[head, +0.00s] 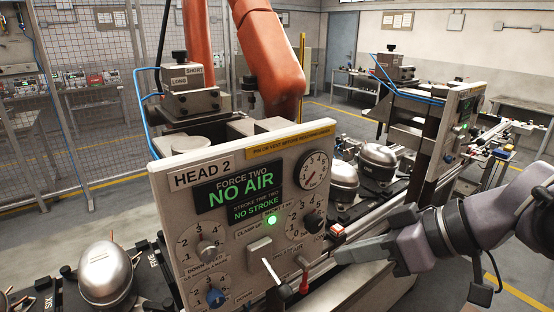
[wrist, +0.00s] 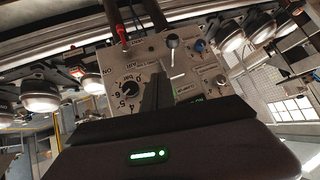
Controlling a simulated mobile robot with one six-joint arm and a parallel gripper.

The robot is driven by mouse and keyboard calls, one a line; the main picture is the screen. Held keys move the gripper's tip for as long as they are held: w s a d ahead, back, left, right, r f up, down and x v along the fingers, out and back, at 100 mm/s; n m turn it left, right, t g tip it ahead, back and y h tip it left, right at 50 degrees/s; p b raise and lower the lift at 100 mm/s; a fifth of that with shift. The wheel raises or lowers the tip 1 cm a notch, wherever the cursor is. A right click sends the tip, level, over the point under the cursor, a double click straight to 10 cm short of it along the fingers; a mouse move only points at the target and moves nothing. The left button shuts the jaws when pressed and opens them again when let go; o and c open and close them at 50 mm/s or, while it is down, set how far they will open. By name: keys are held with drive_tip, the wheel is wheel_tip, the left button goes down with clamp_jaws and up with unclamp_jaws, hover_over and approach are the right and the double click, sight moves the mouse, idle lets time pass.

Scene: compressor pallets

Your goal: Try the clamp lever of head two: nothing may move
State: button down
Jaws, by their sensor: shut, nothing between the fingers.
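The head two panel (head: 180,210) faces me, tilted, with a display (head: 238,193) reading NO AIR and NO STROKE. A green lamp (head: 271,220) is lit below the display. A lever with a pale shaft (head: 271,270) and dark ball end (head: 279,297) sticks out low on the panel; I take it as the clamp lever. Its dark knob (wrist: 173,41) also shows in the wrist view. A red-handled lever (head: 304,283) stands just to its right. My gripper (head: 340,256) is shut and empty, right of both levers, apart from the clamp lever.
Dials and knobs (head: 208,250) surround the levers. Rounded metal compressors (head: 107,273) sit on the line on both sides of the panel. A second head (head: 455,130) stands at the back right. An orange arm (head: 265,45) rises behind the panel. A mesh fence (head: 110,100) closes the back left.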

drive_tip(key=v, duration=0.3)
drive_tip(key=shift+s+d+p, duration=0.15)
drive_tip(key=shift+d+p, duration=0.2)
drive_tip(key=shift+d, duration=0.15)
drive_tip(key=s+a+f+m+h+b, duration=0.1)
drive_tip(key=s+a+f+m+h, duration=0.1)
drive_tip(key=f+m, duration=0.4)
drive_tip(key=s+a+f+m+h, duration=0.3)
drive_tip(key=s+f+m+h, duration=0.1)
drive_tip(key=s+f+m, duration=0.1)
drive_tip(key=shift+s+a+f+m+b, duration=0.3)
drive_tip(key=shift+s+f+m+b, duration=0.1)
drive_tip(key=shift+s+m, duration=0.5)
